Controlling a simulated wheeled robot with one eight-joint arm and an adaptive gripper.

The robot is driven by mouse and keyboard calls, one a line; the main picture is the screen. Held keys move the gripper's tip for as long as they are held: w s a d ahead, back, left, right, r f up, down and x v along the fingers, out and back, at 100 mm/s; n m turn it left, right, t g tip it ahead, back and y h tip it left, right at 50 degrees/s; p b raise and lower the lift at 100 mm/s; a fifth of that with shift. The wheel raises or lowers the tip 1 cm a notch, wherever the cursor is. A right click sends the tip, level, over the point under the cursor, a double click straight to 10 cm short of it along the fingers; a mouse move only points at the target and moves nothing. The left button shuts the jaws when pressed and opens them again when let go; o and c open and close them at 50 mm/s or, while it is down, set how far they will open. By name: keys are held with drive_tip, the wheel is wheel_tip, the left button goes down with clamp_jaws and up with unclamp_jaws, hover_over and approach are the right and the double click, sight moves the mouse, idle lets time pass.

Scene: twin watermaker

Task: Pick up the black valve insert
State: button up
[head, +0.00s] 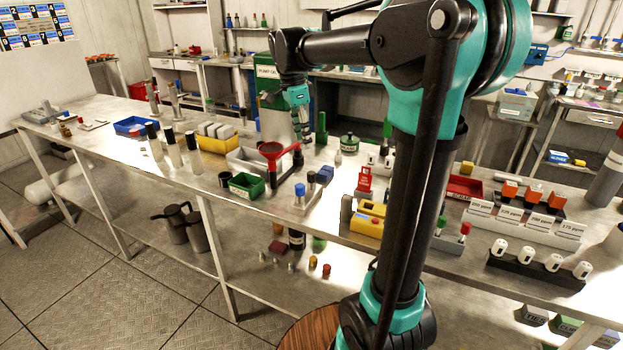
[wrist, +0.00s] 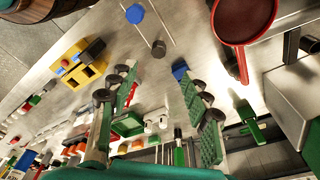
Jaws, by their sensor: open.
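My gripper (head: 303,128) points down above the middle of the bench. In the wrist view its two green-padded fingers (wrist: 157,88) stand apart with nothing between them. A small dark round-topped piece (wrist: 158,48) lies past the fingertips, apart from them, and may be the black valve insert. In the head view a black-topped piece (head: 311,178) stands beside a blue-topped one (head: 299,189), below my gripper in the picture. I cannot tell for certain which dark piece is the insert. A blue piece (wrist: 179,68) shows at the right fingertip, partly hidden by it.
A red funnel (head: 271,150) stands close to my gripper and also shows in the wrist view (wrist: 243,28). A green bin (head: 246,186), a yellow block (head: 367,222) and a red tray (head: 465,186) crowd the bench.

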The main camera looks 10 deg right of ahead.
hover_over(312, 173)
drive_tip(key=a, duration=0.2)
drive_tip(key=f, duration=0.8)
drive_tip(key=shift+d, duration=0.25)
drive_tip(key=shift+w+d+f, duration=0.1)
drive_tip(key=shift+d+f, duration=0.15)
drive_tip(key=shift+f, duration=0.65)
drive_tip(key=shift+s+d+f, duration=0.1)
drive_tip(key=shift+d+f, duration=0.1)
drive_tip(key=shift+f, duration=0.7)
drive_tip(key=shift+w+d+f, duration=0.1)
drive_tip(key=shift+d+f, duration=0.15)
drive_tip(key=shift+f, duration=0.65)
clamp_jaws()
